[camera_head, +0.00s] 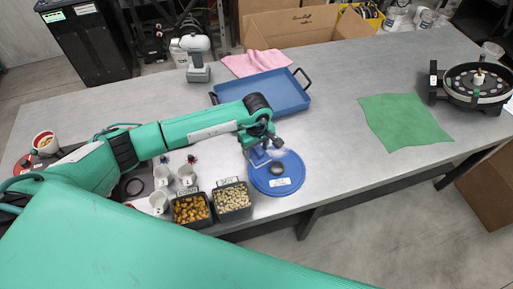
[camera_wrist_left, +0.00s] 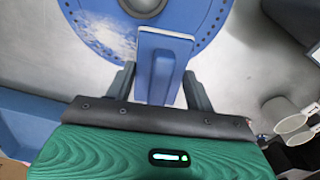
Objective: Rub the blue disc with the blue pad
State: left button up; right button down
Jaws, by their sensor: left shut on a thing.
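The blue disc (camera_head: 291,182) lies flat on the grey table, in front of the blue tray, with a dark round knob at its middle. In the left wrist view the disc (camera_wrist_left: 202,18) fills the top and has a white powdery patch on its left part. My left gripper (camera_head: 262,148) is shut on the blue pad (camera_wrist_left: 162,62), one finger on each side of it. The pad's far end overlaps the disc's near edge in the wrist view; I cannot tell whether they touch. My right gripper is not in view.
The blue tray (camera_head: 285,92) lies behind my left gripper. Tubs of corn (camera_head: 190,209) and pale seeds (camera_head: 233,199) stand left of the disc, near white cups (camera_head: 187,175). A green cloth (camera_head: 403,122) and a round black device (camera_head: 476,84) are at right. Table between disc and cloth is clear.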

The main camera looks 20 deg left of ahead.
aim_at(265, 151)
pick_arm(q)
jog(key=shift+f+b, duration=0.4)
jog(key=shift+f, duration=0.05)
jog(key=shift+d, duration=0.1)
jog(key=shift+w+d+b, duration=0.35)
jog(key=shift+d+b, duration=0.25)
jog(key=shift+w+d+b, duration=0.35)
jog(key=shift+d+b, duration=0.2)
jog(key=shift+d, duration=0.05)
jog(key=shift+w+d+r+b, duration=0.1)
jog(key=shift+w+d+b, duration=0.2)
jog(key=shift+d, duration=0.25)
jog(key=d+b, duration=0.1)
jog(key=w+d+b, duration=0.1)
jog(key=d+b, duration=0.1)
jog(key=shift+w+f, duration=0.15)
jog(key=shift+f, duration=0.1)
jog(key=shift+w+d+r, duration=0.1)
jog(key=shift+w+d, duration=0.05)
jog(key=shift+d, duration=0.15)
